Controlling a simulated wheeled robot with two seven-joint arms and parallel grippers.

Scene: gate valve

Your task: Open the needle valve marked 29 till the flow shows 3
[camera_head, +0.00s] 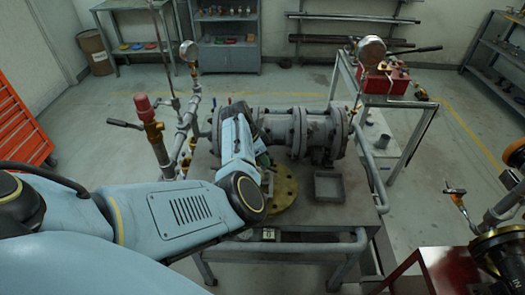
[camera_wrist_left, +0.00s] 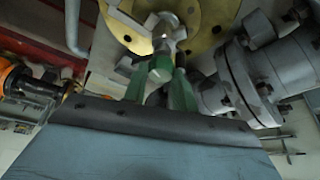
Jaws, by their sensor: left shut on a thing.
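My left gripper (camera_head: 263,160) reaches over the bench from the left, largely hidden behind my own arm. In the left wrist view its green fingers (camera_wrist_left: 168,75) are shut on a small metal valve part (camera_wrist_left: 167,45), seemingly the needle valve's handle. That part sits in front of a round yellow plate (camera_wrist_left: 205,20), which also shows in the head view (camera_head: 286,192). No number 29 is readable in either view. A small display (camera_head: 268,234) on the bench's front edge seems to read 0. My right gripper is not in view.
Large grey flanged pipework (camera_head: 300,130) lies behind the gripper, close to its right in the wrist view. A shallow grey tray (camera_head: 329,187) sits right of the yellow plate. A red-topped valve (camera_head: 143,105) stands at left. A side table holds a red box (camera_head: 385,80) and a gauge.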

